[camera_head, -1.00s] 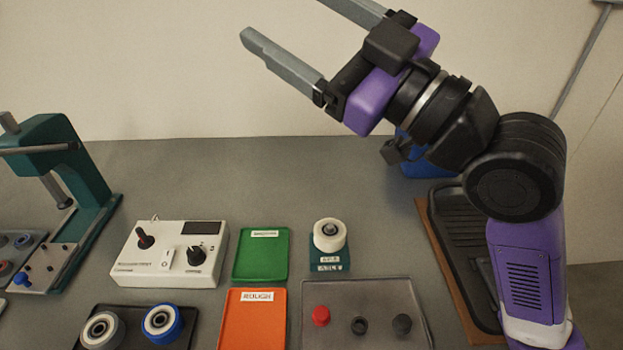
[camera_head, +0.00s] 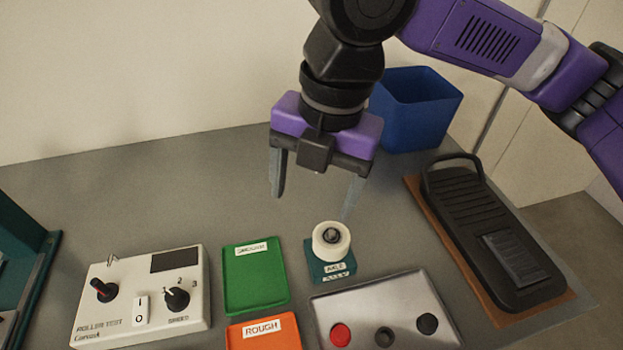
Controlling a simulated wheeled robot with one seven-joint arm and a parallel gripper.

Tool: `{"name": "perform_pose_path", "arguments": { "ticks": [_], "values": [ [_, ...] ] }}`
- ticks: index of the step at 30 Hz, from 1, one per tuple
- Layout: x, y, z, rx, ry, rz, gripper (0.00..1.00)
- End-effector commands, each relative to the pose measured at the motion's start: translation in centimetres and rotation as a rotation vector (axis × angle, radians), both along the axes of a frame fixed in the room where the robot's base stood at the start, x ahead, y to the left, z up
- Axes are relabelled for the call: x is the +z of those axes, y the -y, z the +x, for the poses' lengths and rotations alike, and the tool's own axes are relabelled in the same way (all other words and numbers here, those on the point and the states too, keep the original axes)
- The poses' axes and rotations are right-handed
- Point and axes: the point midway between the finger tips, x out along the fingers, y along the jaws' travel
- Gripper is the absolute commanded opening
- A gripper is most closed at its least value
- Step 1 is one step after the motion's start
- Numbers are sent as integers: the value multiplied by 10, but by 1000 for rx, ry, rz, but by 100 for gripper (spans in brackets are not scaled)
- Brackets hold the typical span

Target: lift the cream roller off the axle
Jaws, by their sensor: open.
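The cream roller (camera_head: 344,239) sits on the teal axle block (camera_head: 331,270), around its dark post, in the middle of the table. The block's front carries a small label. My gripper (camera_head: 312,204) hangs above and behind the roller, fingers pointing down. Its two grey fingers are wide apart with nothing between them. The right finger's tip is close above the roller in the picture. The fingers are not touching the roller.
Left of the axle lie a green tray (camera_head: 230,280) and an orange tray (camera_head: 242,338). A grey tray (camera_head: 388,291) with red and dark caps is in front. A white control box (camera_head: 120,315), a black pedal-like unit (camera_head: 497,230) and a blue bin (camera_head: 428,108) stand around.

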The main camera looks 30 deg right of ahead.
Motion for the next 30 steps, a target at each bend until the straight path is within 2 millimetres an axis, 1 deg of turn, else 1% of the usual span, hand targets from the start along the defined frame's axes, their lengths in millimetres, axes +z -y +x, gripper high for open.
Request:
{"name": "perform_pose_path", "arguments": {
  "ticks": [1,3,6,11,18,24,30],
  "values": [
    [-1,8,-8,31,-32,-33,77],
    [-1,17,-16,72,-65,-71,77],
    [-2,26,-21,115,-82,-111,77],
    [-13,27,-21,131,-81,-112,77],
    [-48,26,-21,130,-79,-111,77],
    [-71,26,-20,129,-79,-110,77],
    [-79,25,-20,129,-77,-109,77]
  ]
}}
